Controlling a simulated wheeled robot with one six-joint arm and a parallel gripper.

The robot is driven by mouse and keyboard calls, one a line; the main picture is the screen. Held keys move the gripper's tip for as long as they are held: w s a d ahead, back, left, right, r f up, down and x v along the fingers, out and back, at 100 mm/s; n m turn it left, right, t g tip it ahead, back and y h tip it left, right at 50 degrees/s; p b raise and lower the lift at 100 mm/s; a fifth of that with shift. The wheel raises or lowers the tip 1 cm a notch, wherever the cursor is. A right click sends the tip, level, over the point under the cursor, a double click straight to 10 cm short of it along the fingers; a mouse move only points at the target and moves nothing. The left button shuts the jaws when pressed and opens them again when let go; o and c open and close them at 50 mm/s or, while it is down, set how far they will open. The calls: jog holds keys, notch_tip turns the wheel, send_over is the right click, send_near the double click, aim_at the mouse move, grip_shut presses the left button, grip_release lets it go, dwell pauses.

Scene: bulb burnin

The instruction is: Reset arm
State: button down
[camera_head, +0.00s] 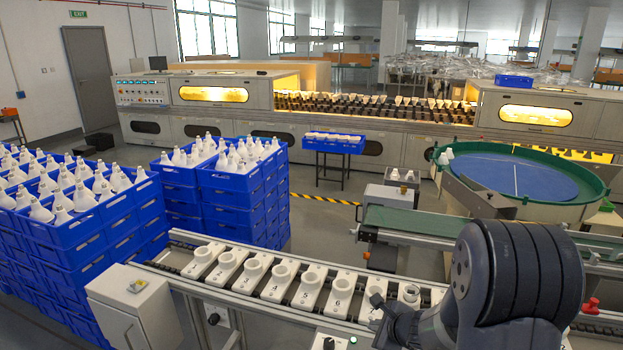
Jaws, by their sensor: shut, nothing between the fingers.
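My arm fills the lower right of the head view, with its large dark joint nearest the camera. My gripper (378,302) shows small at the arm's left end, low over the row of white holders. It is shut and empty. The holders (311,288) are white blocks with round sockets and printed numbers, standing in a line on a conveyor (240,300). My arm hides part of the conveyor's right end.
Blue crates (75,240) of white bulbs are stacked at the left, with another stack (230,180) beside them. A green-rimmed blue turntable (520,175) stands at the right. A green belt (430,222) runs behind the holders. A long oven line (220,95) spans the back.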

dwell(0.4)
notch_tip(320, 180, down, 6)
jog(key=b, duration=0.4)
jog(key=shift+r, duration=0.15)
jog(key=shift+b, duration=1.1)
jog(key=shift+f+b, duration=0.25)
jog(key=shift+b, duration=0.15)
